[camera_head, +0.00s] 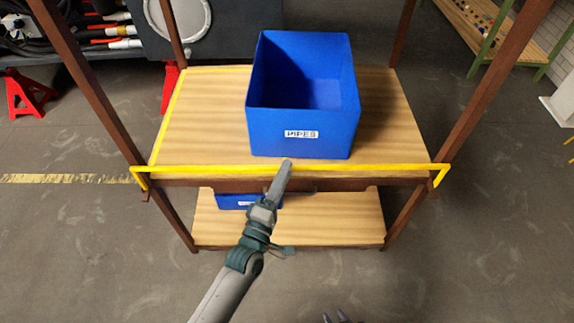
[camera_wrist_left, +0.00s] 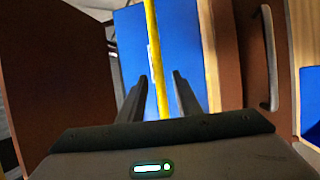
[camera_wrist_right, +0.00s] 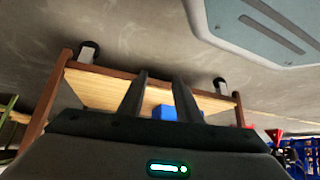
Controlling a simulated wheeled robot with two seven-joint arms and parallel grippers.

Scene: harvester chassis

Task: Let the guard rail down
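The yellow guard rail (camera_head: 215,168) runs across the front of the upper shelf, between the two front posts, with a bent end at each side. In the left wrist view the rail (camera_wrist_left: 153,45) passes between the two fingers of my left gripper (camera_wrist_left: 161,82), with gaps beside it. The left gripper (camera_head: 286,166) is open at the middle of the rail in the head view. My right gripper (camera_wrist_right: 160,78) is open and empty, with the rack ahead of it. In the head view only its fingertips (camera_head: 338,318) show at the bottom edge.
A blue bin labelled PIPES (camera_head: 303,133) stands on the upper wooden shelf (camera_head: 200,120), close behind the rail. Another blue bin (camera_head: 234,201) is on the lower shelf (camera_head: 335,220). Brown posts (camera_head: 490,90) frame the rack. The floor (camera_head: 480,250) in front is clear.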

